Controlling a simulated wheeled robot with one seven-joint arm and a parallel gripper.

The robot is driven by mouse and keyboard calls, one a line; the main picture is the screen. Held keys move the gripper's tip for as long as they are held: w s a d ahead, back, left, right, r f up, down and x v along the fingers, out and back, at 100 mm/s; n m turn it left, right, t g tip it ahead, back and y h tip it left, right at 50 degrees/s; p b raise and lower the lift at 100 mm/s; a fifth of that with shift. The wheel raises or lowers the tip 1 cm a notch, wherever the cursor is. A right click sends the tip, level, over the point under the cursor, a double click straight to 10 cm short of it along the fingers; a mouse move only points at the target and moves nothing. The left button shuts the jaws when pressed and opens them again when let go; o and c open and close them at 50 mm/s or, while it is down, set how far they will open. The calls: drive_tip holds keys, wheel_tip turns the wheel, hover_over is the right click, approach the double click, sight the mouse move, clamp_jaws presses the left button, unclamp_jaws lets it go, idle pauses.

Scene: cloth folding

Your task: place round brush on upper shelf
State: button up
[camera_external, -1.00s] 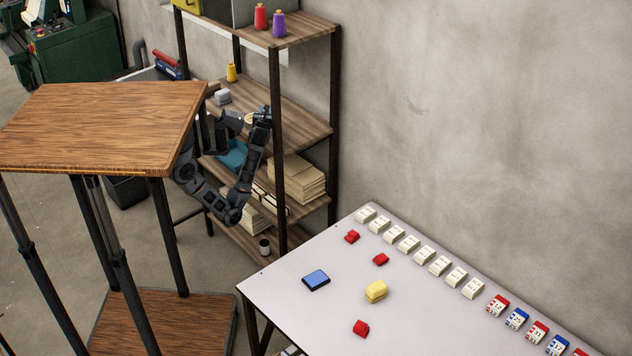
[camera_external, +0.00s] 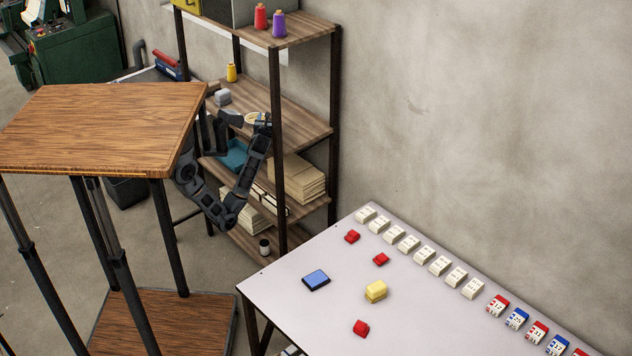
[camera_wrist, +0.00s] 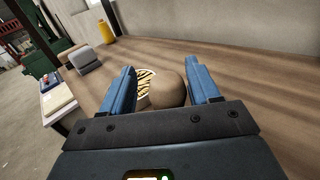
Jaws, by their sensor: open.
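The round brush (camera_wrist: 168,93) has a brown rounded top with a pale and dark striped part beside it, in the wrist view. It rests on a wooden middle shelf. My gripper (camera_wrist: 162,68) is open, with one blue finger to the left of the brush and one to the right. I cannot tell whether the fingers touch it. In the external view a small part of the pale brush (camera_external: 251,117) shows beside my wrist, mostly hidden. The upper shelf (camera_external: 305,30) is above, with red and purple spools on it.
A yellow bottle-like spool (camera_wrist: 105,31) and a grey block (camera_wrist: 86,60) stand on the same shelf to the left. A dark shelf post (camera_external: 277,150) is close to my wrist. The shelf's right part is clear. A blue bin (camera_external: 233,155) sits lower.

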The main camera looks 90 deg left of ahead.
drive_tip(key=shift+d+r, duration=0.1)
drive_tip(key=shift+r, duration=0.05)
drive_tip(key=shift+w+d, duration=0.1)
drive_tip(key=shift+d, duration=1.05)
drive_tip(key=r, duration=0.3)
drive_tip(key=r+p, duration=0.1)
drive_tip(key=r, duration=0.1)
drive_tip(key=shift+d+r, duration=0.25)
drive_tip(key=shift+r, duration=0.75)
